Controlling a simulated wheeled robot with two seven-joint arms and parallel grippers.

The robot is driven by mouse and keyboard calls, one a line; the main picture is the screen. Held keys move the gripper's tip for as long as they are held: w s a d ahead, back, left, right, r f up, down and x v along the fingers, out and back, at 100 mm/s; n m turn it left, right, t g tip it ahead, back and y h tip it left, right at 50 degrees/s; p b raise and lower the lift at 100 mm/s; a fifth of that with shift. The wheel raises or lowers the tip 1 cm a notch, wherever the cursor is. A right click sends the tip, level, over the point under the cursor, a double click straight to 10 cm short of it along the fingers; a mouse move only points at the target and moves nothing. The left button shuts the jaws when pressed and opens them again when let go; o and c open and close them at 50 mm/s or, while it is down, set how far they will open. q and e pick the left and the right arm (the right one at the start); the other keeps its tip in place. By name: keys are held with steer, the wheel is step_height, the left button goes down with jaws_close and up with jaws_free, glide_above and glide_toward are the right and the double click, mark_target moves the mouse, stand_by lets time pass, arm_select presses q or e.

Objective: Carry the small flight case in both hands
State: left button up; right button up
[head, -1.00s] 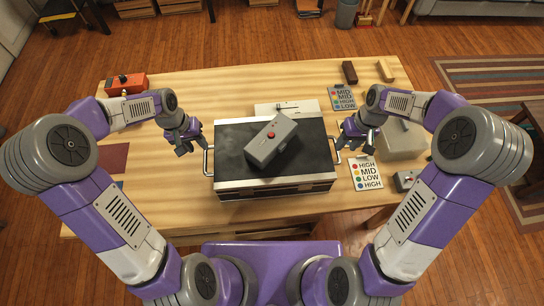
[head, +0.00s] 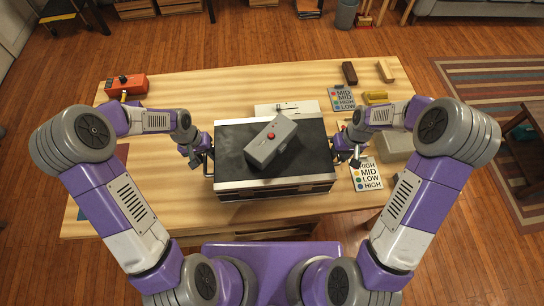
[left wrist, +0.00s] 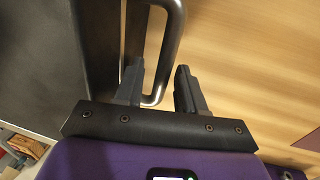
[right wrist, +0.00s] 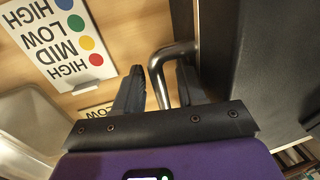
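The small flight case (head: 230,165), black with silver edges, lies on the wooden table in front of me. A grey box with a red button (head: 271,140) rests on its lid. My left gripper (head: 198,160) is at the case's left side; in the left wrist view its open fingers (left wrist: 158,88) stand on either side of the metal handle (left wrist: 172,50). My right gripper (head: 345,158) is at the right side; in the right wrist view its open fingers (right wrist: 160,88) stand on either side of the other handle (right wrist: 157,70). I see gaps between fingers and handles.
Colour-dot label cards (head: 343,98) lie right of the case, one (head: 367,175) close to my right gripper. A grey box (head: 395,147) stands further right. An orange device (head: 127,85) is at the far left, dark and pale blocks (head: 349,73) at the back right.

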arm_select(q)
steer(key=shift+c, duration=0.3)
arm_select(e)
steer(key=shift+c, duration=0.3)
arm_select(q)
jaws_close()
arm_select(e)
jaws_close()
arm_select(q)
steer(key=shift+w+r, duration=0.1)
arm_select(e)
steer(key=shift+w+r, duration=0.1)
steer(key=shift+r, duration=0.05)
